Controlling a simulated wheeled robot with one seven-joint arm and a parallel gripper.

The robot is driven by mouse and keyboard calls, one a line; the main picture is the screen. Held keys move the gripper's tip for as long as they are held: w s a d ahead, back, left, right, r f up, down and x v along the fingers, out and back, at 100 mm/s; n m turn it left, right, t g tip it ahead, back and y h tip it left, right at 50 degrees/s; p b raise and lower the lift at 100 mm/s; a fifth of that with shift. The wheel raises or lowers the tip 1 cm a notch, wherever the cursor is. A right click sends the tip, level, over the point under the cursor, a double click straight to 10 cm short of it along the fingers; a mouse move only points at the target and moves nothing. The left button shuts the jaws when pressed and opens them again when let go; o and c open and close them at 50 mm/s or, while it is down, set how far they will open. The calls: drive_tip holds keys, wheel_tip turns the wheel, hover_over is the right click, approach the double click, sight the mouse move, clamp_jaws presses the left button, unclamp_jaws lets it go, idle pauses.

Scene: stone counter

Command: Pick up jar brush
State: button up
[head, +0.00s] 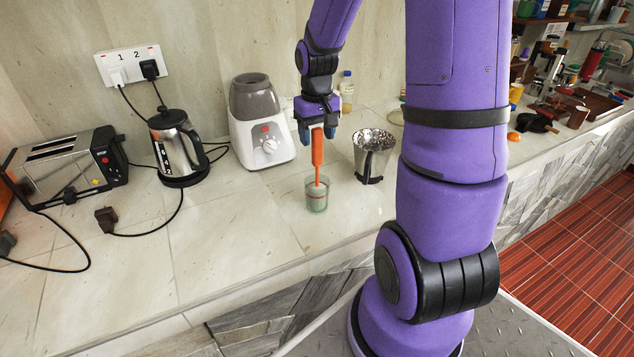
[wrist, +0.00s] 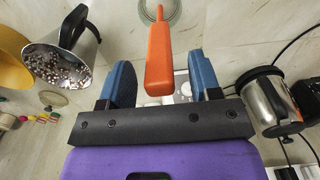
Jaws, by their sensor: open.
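The jar brush (head: 317,150) has an orange handle and stands upright in a small glass jar (head: 317,196) on the counter. In the wrist view the orange handle (wrist: 159,58) rises toward my gripper, with its end between the two blue fingers or just beyond them. The jar's rim (wrist: 144,14) shows at the top of the wrist view. My gripper (head: 318,134) is open above the jar, at the upper end of the handle. It also shows in the wrist view (wrist: 162,82), with a gap on each side of the handle. The bristles are hard to make out.
A metal cup (head: 373,154) stands close on the right of the jar; its speckled inside shows in the wrist view (wrist: 60,66). A white blender (head: 261,125), a kettle (head: 178,147) and a toaster (head: 66,165) stand to the left. The counter (head: 225,235) in front is clear.

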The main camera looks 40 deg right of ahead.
drive_tip(key=shift+f, duration=0.6)
drive_tip(key=c, duration=1)
wheel_tip(320, 180, up, 18)
idle(0.5)
